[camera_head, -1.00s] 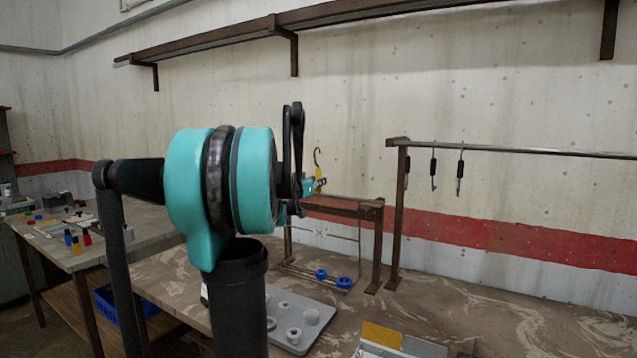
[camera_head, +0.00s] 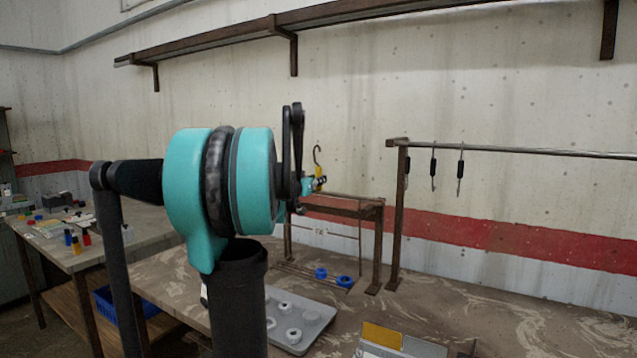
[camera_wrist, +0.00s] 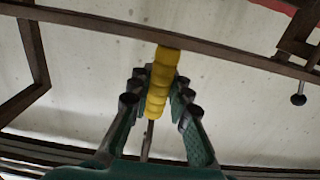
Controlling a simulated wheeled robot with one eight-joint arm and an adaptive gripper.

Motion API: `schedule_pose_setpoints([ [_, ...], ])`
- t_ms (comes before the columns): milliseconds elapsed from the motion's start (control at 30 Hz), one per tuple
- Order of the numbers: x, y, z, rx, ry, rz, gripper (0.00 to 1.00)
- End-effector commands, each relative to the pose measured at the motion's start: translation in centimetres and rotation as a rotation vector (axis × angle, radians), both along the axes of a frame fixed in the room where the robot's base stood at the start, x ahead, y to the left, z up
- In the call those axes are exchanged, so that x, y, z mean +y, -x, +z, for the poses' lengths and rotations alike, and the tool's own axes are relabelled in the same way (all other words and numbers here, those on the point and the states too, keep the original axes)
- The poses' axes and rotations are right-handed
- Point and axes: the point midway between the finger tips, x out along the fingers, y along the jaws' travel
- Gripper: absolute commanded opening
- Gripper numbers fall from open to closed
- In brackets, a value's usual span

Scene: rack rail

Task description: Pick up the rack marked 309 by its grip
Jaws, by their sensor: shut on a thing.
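A yellow ribbed grip (camera_wrist: 160,85) stands between the fingers of my gripper (camera_wrist: 157,92) in the wrist view, and the gripper is shut on it. In the head view, the yellow grip (camera_head: 321,179) shows just right of my arm, with a dark hook (camera_head: 317,155) above it. A thin wire rack (camera_head: 360,245) hangs below, partly hidden by my arm. Blue rings (camera_head: 344,281) are at its lower part. No number 309 can be read. The fingers are mostly hidden behind my wrist in the head view.
A brown stand (camera_head: 377,250) is close behind the rack. A rail (camera_head: 520,151) with several dark hooks is to the right. A grey tray (camera_head: 318,314) with pale round pieces lies on the bench below. A long shelf (camera_head: 220,43) runs along the wall above.

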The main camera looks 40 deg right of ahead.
Motion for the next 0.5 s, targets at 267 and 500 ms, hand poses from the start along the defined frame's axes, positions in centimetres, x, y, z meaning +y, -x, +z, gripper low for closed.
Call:
schedule_pose_setpoints([
  [267,0.0,0.0,1.3,0.001,0.000,0.000,0.00],
  [500,0.0,0.0,2.3,0.001,0.000,0.000,0.00],
])
